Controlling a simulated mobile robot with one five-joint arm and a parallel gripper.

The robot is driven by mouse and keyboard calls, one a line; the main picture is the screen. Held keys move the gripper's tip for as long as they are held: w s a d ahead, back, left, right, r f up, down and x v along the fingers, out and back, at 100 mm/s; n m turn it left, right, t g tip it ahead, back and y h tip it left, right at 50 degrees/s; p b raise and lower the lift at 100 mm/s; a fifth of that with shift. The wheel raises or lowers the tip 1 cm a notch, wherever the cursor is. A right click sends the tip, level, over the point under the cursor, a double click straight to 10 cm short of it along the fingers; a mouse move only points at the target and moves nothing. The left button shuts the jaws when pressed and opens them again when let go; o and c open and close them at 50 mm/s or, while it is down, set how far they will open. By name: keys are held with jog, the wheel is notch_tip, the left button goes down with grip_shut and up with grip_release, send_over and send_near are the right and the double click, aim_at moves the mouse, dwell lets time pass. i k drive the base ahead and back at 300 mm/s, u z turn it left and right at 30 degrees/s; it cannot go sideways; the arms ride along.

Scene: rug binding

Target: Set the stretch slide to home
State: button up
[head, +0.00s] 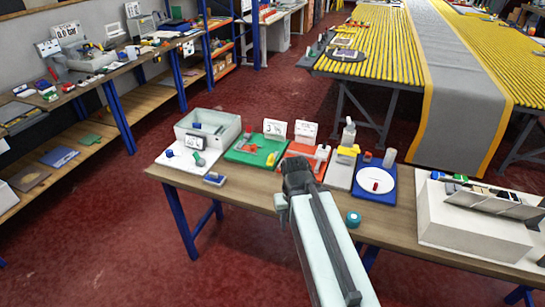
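My arm reaches up from the bottom edge, and my gripper (297,172) is over the front middle of the wooden table, overlapping the front of the orange-red board (302,149) in the picture. Its fingers are dark and too small to show whether they are open. I see nothing clearly held. No part is clearly labelled as the stretch slide. A green board (240,154) carries a sign reading about "3 %" (275,128), a red piece and a yellow piece (271,159). The orange-red board has another sign (306,129) and small white and red parts. My gripper hides part of that board.
The table (245,192) also bears a grey-white bin (222,121), a blue board with a white disc (388,179), a small blue block (214,179) and a teal round piece (353,218). A white rack (465,225) stands at right. Red floor is clear at lower left.

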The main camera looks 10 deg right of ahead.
aim_at(271, 158)
jog(key=u, duration=0.3)
jog(key=i, duration=1.05)
jog(key=u, duration=0.6)
jog(key=i, duration=0.4)
jog(key=u, duration=0.45)
jog(key=k, duration=0.85)
jog(key=u, duration=0.15)
jog(key=i, duration=0.9)
jog(key=z, duration=0.1)
